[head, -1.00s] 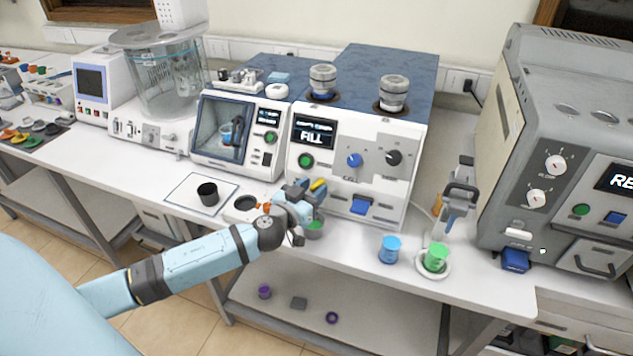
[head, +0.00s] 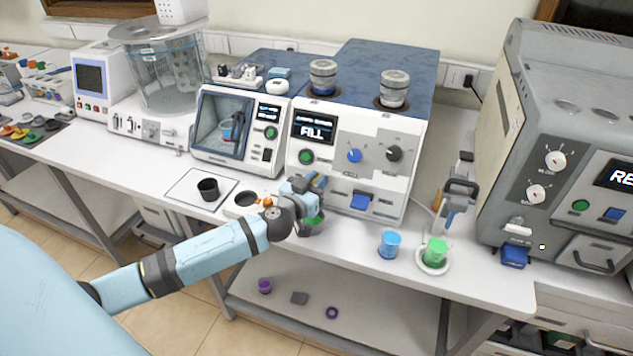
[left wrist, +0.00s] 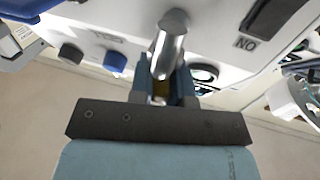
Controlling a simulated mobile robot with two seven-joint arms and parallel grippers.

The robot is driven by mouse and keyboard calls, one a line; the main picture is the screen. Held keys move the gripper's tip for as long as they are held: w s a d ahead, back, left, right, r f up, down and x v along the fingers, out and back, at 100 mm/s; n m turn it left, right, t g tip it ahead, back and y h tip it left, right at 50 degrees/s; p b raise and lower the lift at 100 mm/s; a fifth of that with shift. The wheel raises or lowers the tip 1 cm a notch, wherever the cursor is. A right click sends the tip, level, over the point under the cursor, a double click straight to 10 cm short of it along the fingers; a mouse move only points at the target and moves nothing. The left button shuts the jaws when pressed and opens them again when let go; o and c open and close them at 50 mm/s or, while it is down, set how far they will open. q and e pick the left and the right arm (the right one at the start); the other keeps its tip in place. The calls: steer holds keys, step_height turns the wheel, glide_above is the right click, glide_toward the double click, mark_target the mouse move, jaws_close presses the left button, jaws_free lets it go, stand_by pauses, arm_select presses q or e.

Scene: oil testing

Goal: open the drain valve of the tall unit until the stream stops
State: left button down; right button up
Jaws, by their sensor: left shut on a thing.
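The tall unit (head: 410,150) is white with a blue top, and its display reads "FILL". My left gripper (head: 317,183) is at the lower left of its front. A metal spout (left wrist: 170,35) is just beyond the fingers. A cup with green inside (head: 313,224) stands below the gripper, partly hidden by it. I cannot make out a stream. My right gripper is not in view.
A black cup (head: 208,189) stands on a white sheet to the left. The bench's front edge is close below the gripper.

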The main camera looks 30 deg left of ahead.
arm_select(q)
steer(key=n+y+b, duration=0.1)
steer(key=y, duration=0.1)
steer(key=shift+d+f+n+y+b, duration=0.1)
steer(key=shift+n+y+b, duration=0.3)
steer(key=shift+n+g+y+b, duration=0.3)
steer(key=shift+n+y+b, duration=0.1)
steer(key=shift+y, duration=0.2)
steer(key=shift+r, duration=0.2)
steer(key=c, duration=1.1)
jaws_free()
steer(key=shift+f, duration=0.1)
steer(key=shift+s, duration=0.25)
steer(key=b+v, duration=0.3)
steer(key=v, duration=1)
steer(key=shift+s, duration=0.15)
